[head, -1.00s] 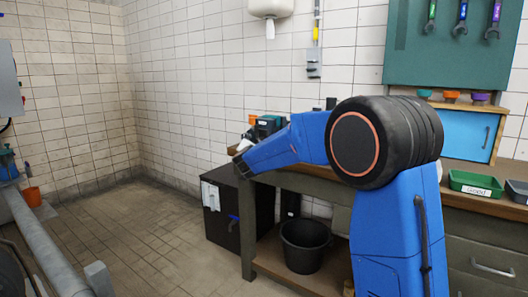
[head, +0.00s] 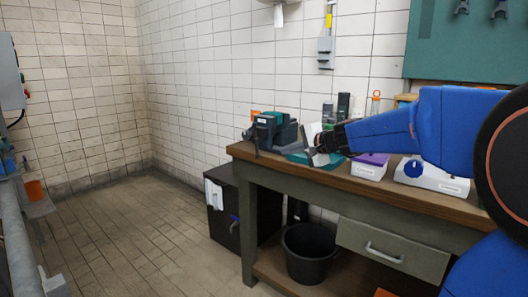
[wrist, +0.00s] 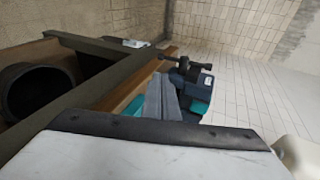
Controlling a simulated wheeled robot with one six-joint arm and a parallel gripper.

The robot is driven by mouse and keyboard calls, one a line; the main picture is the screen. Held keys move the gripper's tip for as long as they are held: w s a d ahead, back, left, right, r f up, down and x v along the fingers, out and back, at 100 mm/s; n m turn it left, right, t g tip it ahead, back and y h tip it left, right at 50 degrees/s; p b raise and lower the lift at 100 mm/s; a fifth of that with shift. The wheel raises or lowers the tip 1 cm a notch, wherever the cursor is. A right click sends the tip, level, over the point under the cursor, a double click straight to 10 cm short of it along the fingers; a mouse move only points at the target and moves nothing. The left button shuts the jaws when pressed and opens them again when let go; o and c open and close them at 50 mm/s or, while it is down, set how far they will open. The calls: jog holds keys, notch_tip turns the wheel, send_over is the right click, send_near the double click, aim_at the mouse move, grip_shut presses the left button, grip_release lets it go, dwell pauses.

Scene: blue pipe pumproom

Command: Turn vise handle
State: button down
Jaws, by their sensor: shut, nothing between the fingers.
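The vise (head: 272,130) is dark blue-grey with teal parts and stands at the left end of the workbench. Its dark handle (head: 255,140) is on its left front side, by the bench end. In the wrist view the vise (wrist: 196,80) is beyond the middle, with the dark handle bar (wrist: 170,60) to its left. My gripper (head: 314,152) is to the right of the vise, over the bench top, shut and empty. It is clear of the handle. The finger detail is small and partly hidden by my wrist.
The wooden workbench (head: 243,150) has a purple-lidded box (head: 370,167) and a white device (head: 425,180) right of my gripper. A teal item lies under the gripper. A black bucket (head: 308,250) and dark cabinet (head: 226,208) are below.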

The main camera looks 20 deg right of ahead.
send_near(258, 155)
jog(key=x, duration=0.4)
jog(key=shift+w+f, duration=0.15)
jog(key=shift+w, duration=0.1)
jog(key=shift+w+a, duration=0.35)
jog(key=shift+w, duration=0.3)
jog(key=shift+w+a+f, duration=0.2)
jog(key=shift+w, duration=0.25)
